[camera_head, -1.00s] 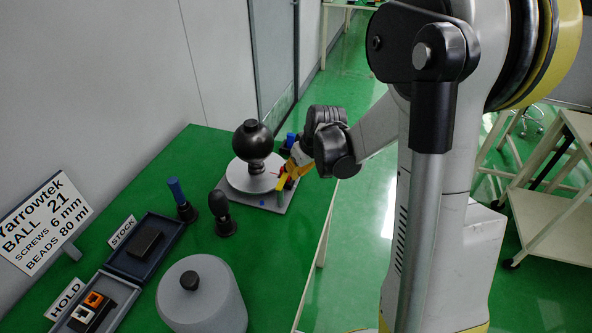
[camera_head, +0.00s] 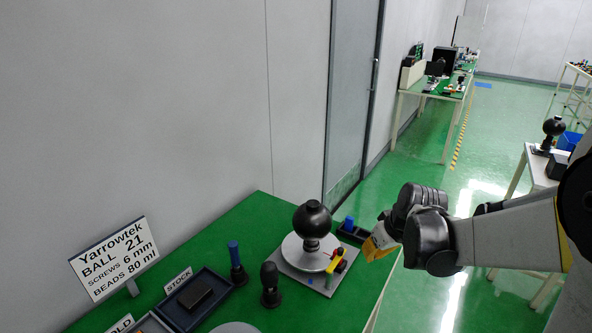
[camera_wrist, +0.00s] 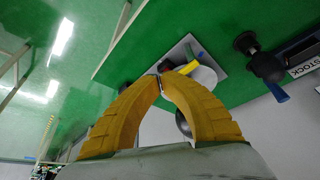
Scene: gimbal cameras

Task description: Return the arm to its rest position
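My gripper (camera_head: 372,246) has yellow fingers and hangs near the right edge of the green table (camera_head: 262,212), to the right of the ball fixture and apart from it. In the wrist view the two curved fingers of the gripper (camera_wrist: 162,68) meet at their tips with nothing seen held between them. My grey and black arm reaches in from the right. The black ball (camera_head: 312,219) stands on a round white disc (camera_head: 293,250) over a grey base plate.
A blue-handled tool (camera_head: 235,262) and a black-knobbed tool (camera_head: 270,285) stand upright left of the fixture. The STOCK tray (camera_head: 222,285) holds a dark block. A sign (camera_head: 113,258) stands at left. Green floor is open beyond the table.

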